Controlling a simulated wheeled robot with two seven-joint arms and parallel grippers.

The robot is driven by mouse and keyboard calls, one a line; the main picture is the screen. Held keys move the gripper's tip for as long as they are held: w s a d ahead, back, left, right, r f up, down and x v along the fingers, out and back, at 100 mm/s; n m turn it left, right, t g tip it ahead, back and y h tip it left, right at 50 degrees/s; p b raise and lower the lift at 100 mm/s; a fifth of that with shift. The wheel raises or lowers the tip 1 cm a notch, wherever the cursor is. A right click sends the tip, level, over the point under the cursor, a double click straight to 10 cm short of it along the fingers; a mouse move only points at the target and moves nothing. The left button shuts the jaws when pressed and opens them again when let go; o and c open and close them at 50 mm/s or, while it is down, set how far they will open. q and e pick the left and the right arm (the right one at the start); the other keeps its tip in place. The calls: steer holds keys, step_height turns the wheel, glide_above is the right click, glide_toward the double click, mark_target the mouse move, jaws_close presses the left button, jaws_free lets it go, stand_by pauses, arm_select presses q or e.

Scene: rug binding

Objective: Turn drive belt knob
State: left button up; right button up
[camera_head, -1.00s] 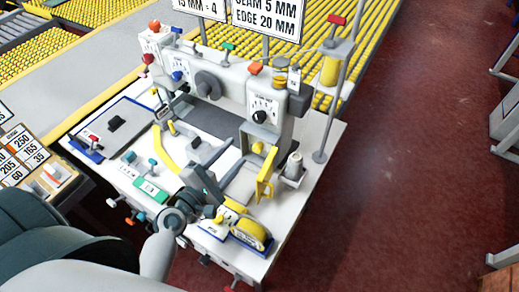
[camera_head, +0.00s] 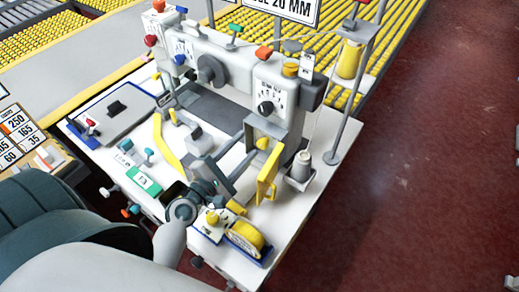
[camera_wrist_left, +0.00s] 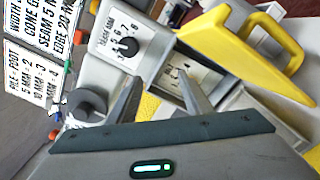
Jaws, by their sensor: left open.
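A sewing machine (camera_head: 240,75) stands on a white table. A large dark grey round knob (camera_head: 211,70) is on its front, left of centre; it also shows in the left wrist view (camera_wrist_left: 87,105). A black knob (camera_head: 266,108) sits on a numbered dial at the right end, and shows in the left wrist view (camera_wrist_left: 128,47). I cannot tell from lettering which knob is the drive belt one. My left gripper (camera_head: 245,148) is open and empty, its fingers (camera_wrist_left: 160,80) pointing toward the machine's right end, apart from both knobs. My right gripper is not in view.
A yellow hinged guard (camera_head: 266,175) stands right of my left fingers and looks close in the wrist view (camera_wrist_left: 235,55). A thread cone (camera_head: 303,165) and a thread stand (camera_head: 350,100) are at the right. A yellow roll (camera_head: 245,238) sits at the front edge.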

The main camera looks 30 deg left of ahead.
arm_select(q)
steer(key=shift+s, duration=0.1)
steer(key=b, duration=0.5)
glide_toward(262, 146)
steer(key=shift+w+f, duration=0.3)
steer(key=shift+w, duration=0.1)
steer(key=w+p, duration=0.1)
steer(key=w, duration=0.1)
steer(key=w+p, duration=0.1)
steer(key=w, duration=0.1)
steer(key=w+p, duration=0.1)
steer(key=w, duration=0.1)
steer(key=shift+w+d+r, duration=0.2)
steer(key=shift+d+r, duration=0.1)
steer(key=shift+d, duration=0.1)
steer(key=shift+w+d+f, duration=0.1)
steer(key=shift+w, duration=0.45)
steer(key=c, duration=1.1)
